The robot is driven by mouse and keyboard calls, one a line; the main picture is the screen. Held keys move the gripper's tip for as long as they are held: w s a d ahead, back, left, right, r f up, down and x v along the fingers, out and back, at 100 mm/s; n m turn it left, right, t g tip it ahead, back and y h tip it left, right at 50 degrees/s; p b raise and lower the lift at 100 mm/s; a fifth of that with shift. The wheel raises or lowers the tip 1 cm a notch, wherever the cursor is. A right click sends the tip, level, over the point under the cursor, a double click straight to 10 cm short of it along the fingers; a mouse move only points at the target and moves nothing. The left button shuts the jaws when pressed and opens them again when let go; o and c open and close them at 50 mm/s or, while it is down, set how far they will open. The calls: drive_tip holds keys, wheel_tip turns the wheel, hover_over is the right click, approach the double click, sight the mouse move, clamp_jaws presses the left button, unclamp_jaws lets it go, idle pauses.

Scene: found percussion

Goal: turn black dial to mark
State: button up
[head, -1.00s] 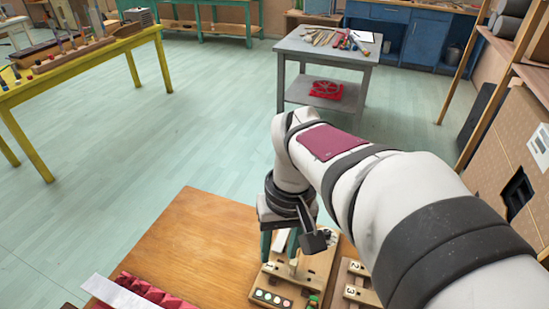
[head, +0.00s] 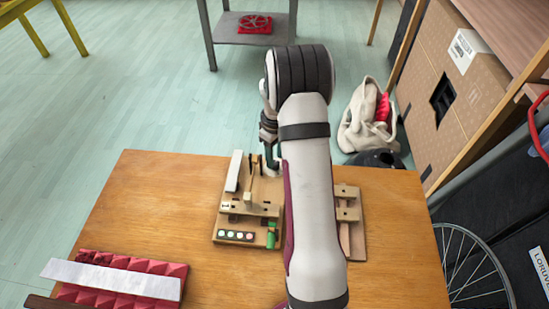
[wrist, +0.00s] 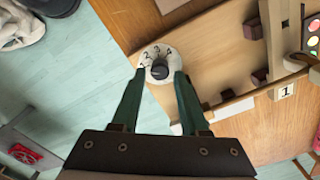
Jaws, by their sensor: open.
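The black dial (wrist: 159,70) is a small round knob on a white disc (wrist: 151,55) with printed numerals, at the end of a wooden board (wrist: 208,65) in the wrist view. Which way the knob points is too small to tell. My gripper (wrist: 160,75) has two green fingers, open, with the tips on either side of the disc and the knob between them; I cannot tell if they touch it. In the head view my gripper (head: 271,166) is at the far right end of the board (head: 222,225), and the dial is hidden there.
A wooden block marked 1 (wrist: 286,91) and a row of coloured dots (head: 236,236) are on the board. A second wooden board (head: 349,215) stands to the right, partly behind my arm. Red egg-crate foam (head: 115,270) lies at the table's left front. The wooden table (head: 170,210) between is clear.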

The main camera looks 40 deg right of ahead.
drive_tip(key=shift+f, duration=0.95)
clamp_jaws()
drive_tip(key=shift+m, duration=0.3)
drive_tip(key=m, duration=0.3)
drive_tip(key=shift+m, duration=2)
